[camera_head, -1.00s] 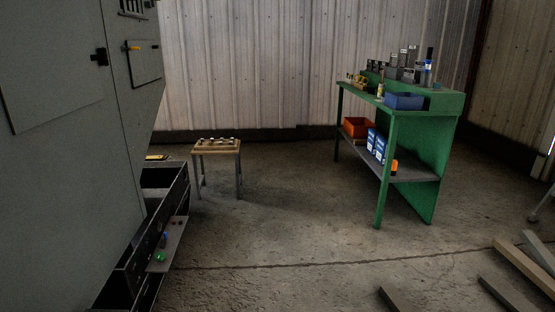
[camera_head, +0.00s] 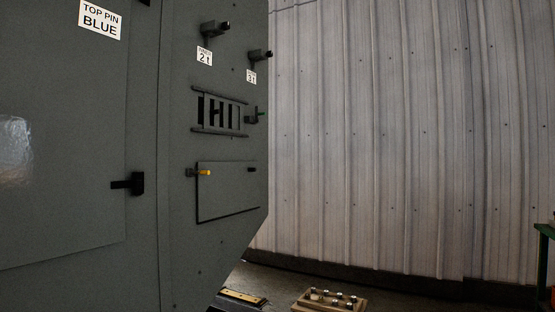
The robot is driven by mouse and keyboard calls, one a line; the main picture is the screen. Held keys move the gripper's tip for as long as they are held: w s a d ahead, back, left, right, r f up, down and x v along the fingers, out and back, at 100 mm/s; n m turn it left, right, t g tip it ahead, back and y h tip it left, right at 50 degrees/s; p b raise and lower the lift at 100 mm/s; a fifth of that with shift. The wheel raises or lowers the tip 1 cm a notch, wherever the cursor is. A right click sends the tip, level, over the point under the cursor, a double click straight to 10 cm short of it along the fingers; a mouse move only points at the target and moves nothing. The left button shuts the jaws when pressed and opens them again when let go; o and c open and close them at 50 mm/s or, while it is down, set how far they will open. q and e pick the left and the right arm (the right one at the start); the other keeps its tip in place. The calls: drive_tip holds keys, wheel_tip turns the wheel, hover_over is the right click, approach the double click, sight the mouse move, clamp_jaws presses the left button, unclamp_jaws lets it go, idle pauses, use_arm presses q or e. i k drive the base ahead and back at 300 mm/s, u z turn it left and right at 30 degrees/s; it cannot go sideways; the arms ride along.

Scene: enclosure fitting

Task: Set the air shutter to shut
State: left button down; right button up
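The air shutter (camera_head: 240,118) is a slotted vent on the side face of the grey enclosure. It sits between two dark horizontal rails, and dark gaps show between its slats. A small dark knob with a green tip (camera_head: 257,115) is at its right end. Neither of my grippers shows in the head view.
Below the shutter is a panel (camera_head: 230,195) with a yellow-tipped latch (camera_head: 203,173). Two dark fittings labelled 2t and 3t stick out above. A black handle (camera_head: 130,184) projects from the front door. A wooden tray (camera_head: 312,302) stands low, and a green bench (camera_head: 546,232) edges in at right.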

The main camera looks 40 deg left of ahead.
sight(243, 119)
drive_tip(key=u, duration=0.85)
drive_tip(key=i, duration=2.05)
drive_tip(key=u, duration=1.15)
